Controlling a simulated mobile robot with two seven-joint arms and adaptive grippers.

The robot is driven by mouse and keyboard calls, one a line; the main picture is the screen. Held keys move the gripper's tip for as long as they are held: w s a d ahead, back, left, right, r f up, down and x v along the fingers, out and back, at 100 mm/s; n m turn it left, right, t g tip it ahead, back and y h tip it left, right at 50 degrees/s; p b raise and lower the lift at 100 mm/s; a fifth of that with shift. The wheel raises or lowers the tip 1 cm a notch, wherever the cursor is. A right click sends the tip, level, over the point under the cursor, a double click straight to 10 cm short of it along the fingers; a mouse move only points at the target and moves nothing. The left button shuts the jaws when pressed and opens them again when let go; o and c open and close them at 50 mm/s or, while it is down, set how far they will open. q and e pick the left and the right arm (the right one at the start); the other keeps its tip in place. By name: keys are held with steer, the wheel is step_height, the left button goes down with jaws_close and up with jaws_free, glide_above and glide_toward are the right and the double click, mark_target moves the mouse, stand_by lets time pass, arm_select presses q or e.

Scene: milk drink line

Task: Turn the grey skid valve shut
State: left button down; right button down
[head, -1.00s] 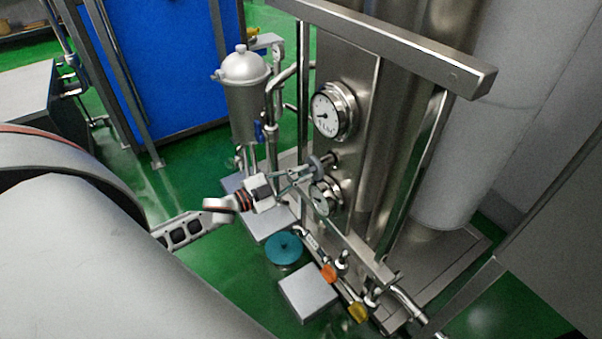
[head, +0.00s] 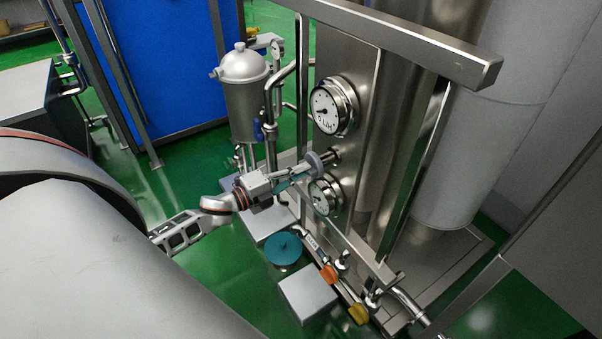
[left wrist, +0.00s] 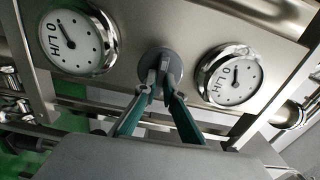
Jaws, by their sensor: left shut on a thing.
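The grey skid valve (head: 317,161) is a round grey knob on the steel panel, between two dial gauges. It shows in the left wrist view (left wrist: 171,58) as a grey disc with a raised grip in its middle. My left gripper (head: 308,168) reaches it from the left. In the left wrist view its fingers (left wrist: 159,83) come together at the knob's middle and are shut on its grip, which they partly hide. My right gripper is in neither view.
An upper gauge (head: 334,106) and a lower gauge (head: 325,196) flank the knob closely. A steel rail (head: 345,240) runs below in front of the panel. A steel filter vessel (head: 243,95) stands behind my left gripper. A teal disc (head: 283,248) lies low down.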

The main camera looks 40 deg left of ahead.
arm_select(q)
steer(key=shift+m, duration=0.3)
steer(key=c, duration=2.1)
jaws_free()
steer(key=shift+c, duration=0.2)
steer(key=v, duration=1.2)
steer(key=shift+f, duration=0.1)
